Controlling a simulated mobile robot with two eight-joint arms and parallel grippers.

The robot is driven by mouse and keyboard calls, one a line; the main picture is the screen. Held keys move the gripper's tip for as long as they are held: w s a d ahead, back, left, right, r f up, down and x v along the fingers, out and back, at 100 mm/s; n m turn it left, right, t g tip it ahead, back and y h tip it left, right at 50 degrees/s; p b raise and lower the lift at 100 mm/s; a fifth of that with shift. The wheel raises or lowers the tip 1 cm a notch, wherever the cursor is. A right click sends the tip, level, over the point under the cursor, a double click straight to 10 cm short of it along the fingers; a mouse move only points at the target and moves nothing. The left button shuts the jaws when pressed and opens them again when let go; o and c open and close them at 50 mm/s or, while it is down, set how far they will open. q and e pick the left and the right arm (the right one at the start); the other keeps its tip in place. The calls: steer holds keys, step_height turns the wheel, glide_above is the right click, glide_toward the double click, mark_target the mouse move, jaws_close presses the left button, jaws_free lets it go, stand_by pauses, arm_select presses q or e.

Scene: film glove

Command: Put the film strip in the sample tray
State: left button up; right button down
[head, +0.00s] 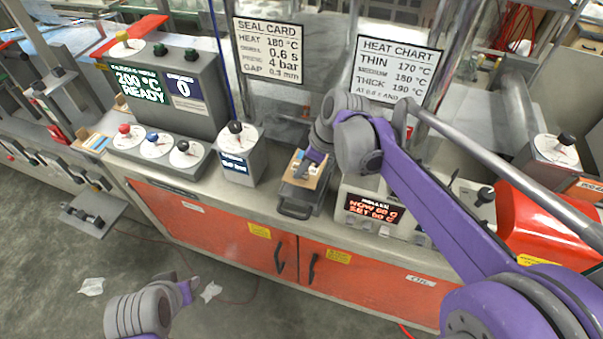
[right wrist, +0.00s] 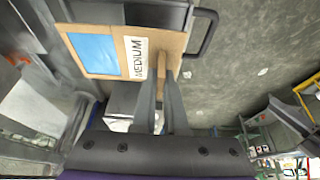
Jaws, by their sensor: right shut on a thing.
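The film strip appears to be the tan card (right wrist: 102,66) with a blue window and the label MEDIUM in the right wrist view. In the head view the card (head: 306,172) lies over a dark tray with a front handle (head: 295,210), which I take as the sample tray. The tray's handle (right wrist: 207,32) also shows in the right wrist view. My right gripper (head: 312,163) is shut on a tan upright tab (right wrist: 161,65) at the card's edge. I cannot tell whether the card rests on the tray. My left gripper (head: 187,287) hangs low over the floor, its fingers unclear.
A grey control box (head: 170,95) with a lit READY display stands left on the bench. A small dial box (head: 240,155) is left of the tray. A display unit (head: 373,210) is close on its right. A red machine (head: 535,225) stands farther right.

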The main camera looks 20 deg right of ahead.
mark_target(301, 178)
steer(key=shift+f, duration=1.15)
steer(key=shift+f, duration=0.1)
steer(key=shift+f+b, duration=0.35)
steer(key=shift+f, duration=0.15)
steer(key=c, duration=1)
jaws_free()
steer(key=shift+o, duration=0.2)
steer(key=shift+r, duration=0.1)
